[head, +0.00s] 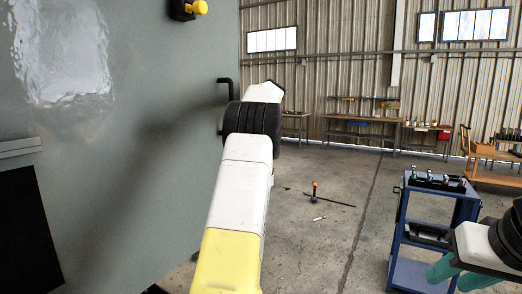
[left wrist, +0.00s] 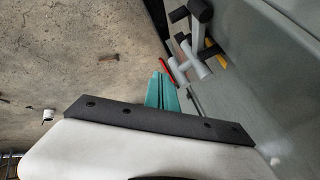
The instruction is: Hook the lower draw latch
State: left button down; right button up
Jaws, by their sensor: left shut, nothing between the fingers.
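The draw latch (left wrist: 195,52) shows in the left wrist view at the upper right, against the grey panel. It has a light grey T-shaped part, a dark end, and yellow and red bits beside it. My left gripper (left wrist: 162,90) has teal fingers shut together with nothing between them, just left of and below the latch; I cannot tell whether they touch it. In the head view my left arm's wrist hides its fingers. The grey enclosure (head: 130,150) fills the left of the head view. My right gripper (head: 462,276) is at the lower right, empty, its teal fingers apart.
A black bent handle (head: 228,86) sticks out at the enclosure's edge, close to my left wrist. A yellow-knobbed black fitting (head: 190,9) is higher up. A blue cart (head: 397,237) stands at the right. The concrete floor between is mostly open, with a few small items.

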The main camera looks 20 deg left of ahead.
pick_arm(q)
jog(key=shift+s+a, duration=0.5)
jog(key=shift+a, duration=0.15)
jog(key=shift+a, duration=0.1)
dwell(0.3)
